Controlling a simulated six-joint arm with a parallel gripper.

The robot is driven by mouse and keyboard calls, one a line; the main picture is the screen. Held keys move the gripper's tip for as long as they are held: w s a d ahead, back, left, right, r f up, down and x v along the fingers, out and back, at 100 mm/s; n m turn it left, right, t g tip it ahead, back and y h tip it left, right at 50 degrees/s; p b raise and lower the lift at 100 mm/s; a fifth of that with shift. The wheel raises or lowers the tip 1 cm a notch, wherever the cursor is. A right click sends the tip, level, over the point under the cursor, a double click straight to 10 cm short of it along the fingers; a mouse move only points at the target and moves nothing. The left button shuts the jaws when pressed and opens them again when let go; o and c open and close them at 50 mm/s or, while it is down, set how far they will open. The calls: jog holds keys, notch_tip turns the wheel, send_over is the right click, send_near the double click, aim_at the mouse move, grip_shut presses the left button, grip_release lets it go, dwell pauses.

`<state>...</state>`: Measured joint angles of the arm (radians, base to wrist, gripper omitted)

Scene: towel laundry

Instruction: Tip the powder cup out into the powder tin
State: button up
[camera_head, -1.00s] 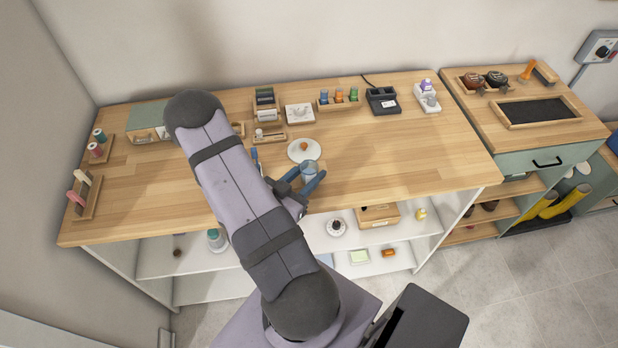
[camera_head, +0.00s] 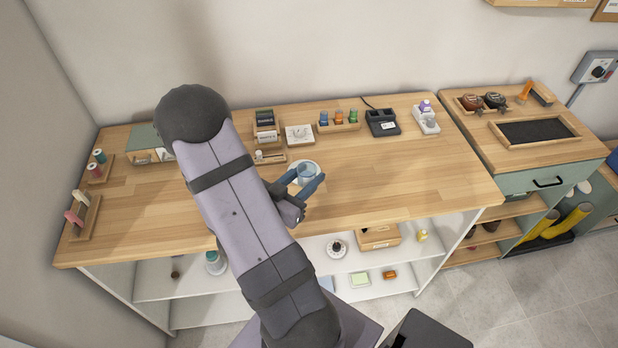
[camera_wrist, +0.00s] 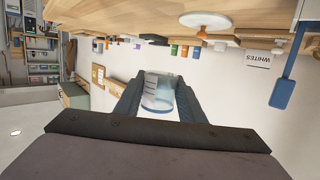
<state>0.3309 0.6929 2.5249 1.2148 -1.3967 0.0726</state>
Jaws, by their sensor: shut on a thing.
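My gripper (camera_head: 307,187) is shut on a clear cup (camera_head: 305,174), with one blue finger on each side of it. The cup also shows between the fingers in the wrist view (camera_wrist: 158,92), where the scene appears upside down. It is held above the table, and its contents are not clear. In the head view the cup overlaps a white round dish or lid (camera_head: 317,165). I cannot make out which thing is the powder tin; my arm hides part of the table.
A small white dish on a board (camera_head: 299,134), a rack of coloured bottles (camera_head: 338,122) and a black charger (camera_head: 382,122) stand along the back. A blue tool (camera_wrist: 289,78) shows in the wrist view. The wooden table (camera_head: 420,165) is clear to the right.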

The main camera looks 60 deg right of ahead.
jog(key=w+a+r+n+t+p, duration=0.1)
jog(key=w+a+t, duration=0.15)
jog(key=w, duration=0.45)
jog(key=w+a+r+n+t+p, duration=0.1)
jog(key=w+a+r+p, duration=0.15)
jog(key=w, duration=0.45)
jog(key=w+a+f+m+g+p, duration=0.1)
jog(key=w+a+f+m+g, duration=0.1)
jog(key=w+a, duration=0.5)
jog(key=shift+f+g+p, duration=0.4)
jog(key=shift+f+g, duration=0.45)
jog(key=shift+f, duration=0.45)
jog(key=shift+m, duration=0.3)
notch_tip(320, 180, up, 6)
jog(key=m+t+b, duration=0.1)
jog(key=m+b, duration=0.3)
jog(key=m, duration=0.1)
jog(key=m+t+h+b, duration=0.1)
jog(key=m+b, duration=0.3)
jog(key=m, duration=0.2)
jog(key=m+t+h+b, duration=0.1)
jog(key=m+b, duration=0.3)
jog(key=m, duration=0.1)
jog(key=shift+w+f+m+t, duration=0.1)
jog(key=shift+f+m+t, duration=0.2)
jog(key=shift+m, duration=0.1)
